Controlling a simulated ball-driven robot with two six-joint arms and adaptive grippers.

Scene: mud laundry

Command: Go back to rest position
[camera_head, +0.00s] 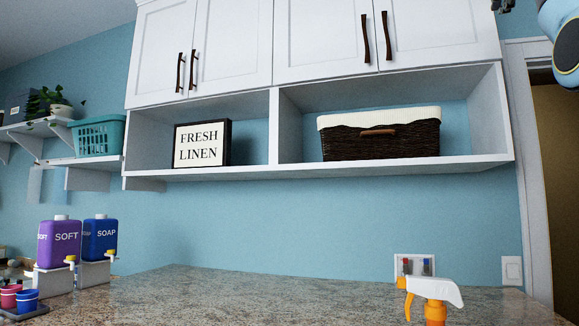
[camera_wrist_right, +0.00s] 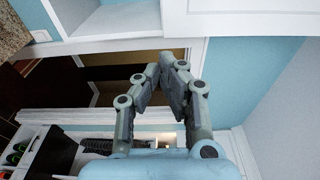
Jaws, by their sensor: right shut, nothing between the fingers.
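My right gripper (camera_wrist_right: 168,68) shows in the right wrist view with its two grey fingers drawn together at the tips and nothing between them. Past the fingers are a dark doorway and a white frame. In the head view only a small dark part of the right gripper (camera_head: 503,5) shows at the top edge, beside my blue and white right arm at the upper right corner. My left gripper is in neither view.
A granite counter (camera_head: 230,297) bears a spray bottle (camera_head: 434,298), a purple SOFT jug (camera_head: 60,243) and a blue SOAP jug (camera_head: 100,238). Above are white cabinets (camera_head: 330,35) and a shelf with a wicker basket (camera_head: 380,138) and a FRESH LINEN sign (camera_head: 201,145). The counter's middle is clear.

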